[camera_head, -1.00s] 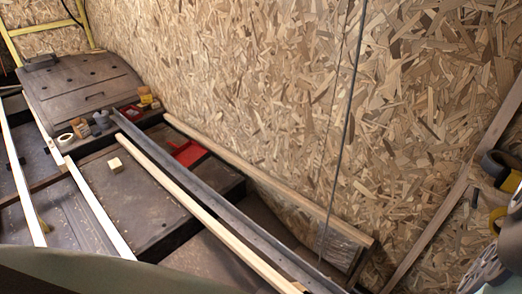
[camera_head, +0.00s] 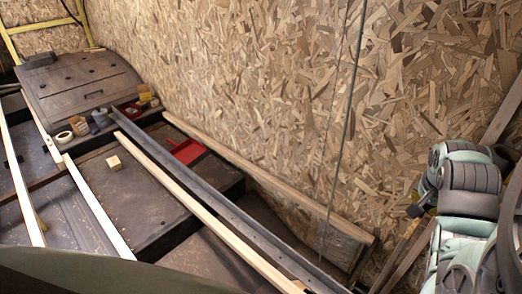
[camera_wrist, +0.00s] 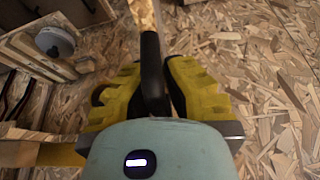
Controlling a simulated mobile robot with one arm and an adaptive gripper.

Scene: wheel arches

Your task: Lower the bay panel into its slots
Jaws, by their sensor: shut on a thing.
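My gripper (camera_wrist: 152,92) has yellow fingers with dark pads, closed on a narrow dark piece (camera_wrist: 151,65). This piece lies between the pads and runs away from me, with a tan, speckled strip beyond it. It may be the bay panel seen edge-on, but I cannot tell. In the head view my arm is at the right edge, with a small yellow and dark part low on its left side; the held piece is not clear there. I cannot make out the slots in either view.
At left, a long grey rail (camera_head: 190,170) and a pale wooden strip (camera_head: 215,218) run across dark panels (camera_head: 130,205). A red tray (camera_head: 188,151), a small wood block (camera_head: 114,163) and several small items lie there. A chipboard wall (camera_head: 270,80) stands behind.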

